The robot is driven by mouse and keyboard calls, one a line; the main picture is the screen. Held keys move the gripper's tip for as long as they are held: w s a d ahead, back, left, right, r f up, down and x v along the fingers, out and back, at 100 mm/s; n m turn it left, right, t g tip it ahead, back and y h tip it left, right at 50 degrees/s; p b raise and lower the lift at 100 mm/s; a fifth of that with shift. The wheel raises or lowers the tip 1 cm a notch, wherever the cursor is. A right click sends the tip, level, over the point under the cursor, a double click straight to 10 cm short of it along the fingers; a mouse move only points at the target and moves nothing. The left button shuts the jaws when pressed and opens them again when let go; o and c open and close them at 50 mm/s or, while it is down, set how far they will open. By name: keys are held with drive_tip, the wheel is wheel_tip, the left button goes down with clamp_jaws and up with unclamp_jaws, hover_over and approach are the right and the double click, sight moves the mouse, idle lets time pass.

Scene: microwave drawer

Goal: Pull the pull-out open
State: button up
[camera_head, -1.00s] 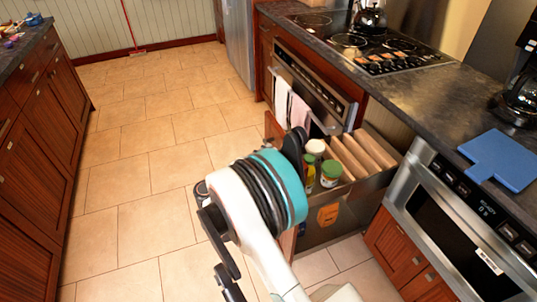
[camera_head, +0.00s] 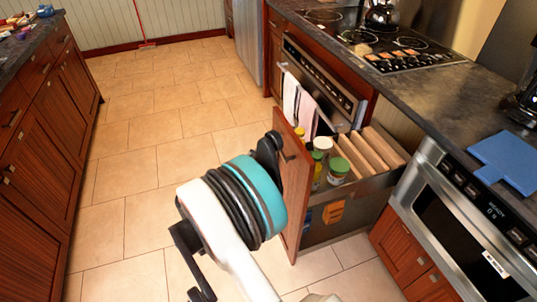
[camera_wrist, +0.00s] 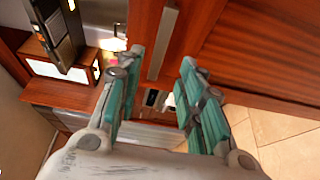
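The pull-out stands well open from the cabinet, its reddish wooden front (camera_head: 294,185) facing left in the head view and its metal side (camera_head: 350,212) showing. Jars and bottles stand inside it. In the wrist view, the wooden front (camera_wrist: 235,45) fills the top, with a straight metal handle (camera_wrist: 163,42) on it. My gripper (camera_wrist: 158,75) is open, with teal-padded fingers apart and nothing between the pads. The handle lies beyond the fingertips, in line with the gap. In the head view, my gripper is mostly hidden behind my wrist, just left of the front.
A green-lidded jar (camera_head: 338,170) and wooden dividers (camera_head: 370,150) are in the pull-out. An oven with towels (camera_head: 298,103) stands behind, a microwave drawer (camera_head: 455,220) to the right. Tiled floor (camera_head: 170,130) is clear to the left, up to a cabinet row (camera_head: 40,150).

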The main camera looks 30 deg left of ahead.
drive_tip(key=shift+v, duration=1.95)
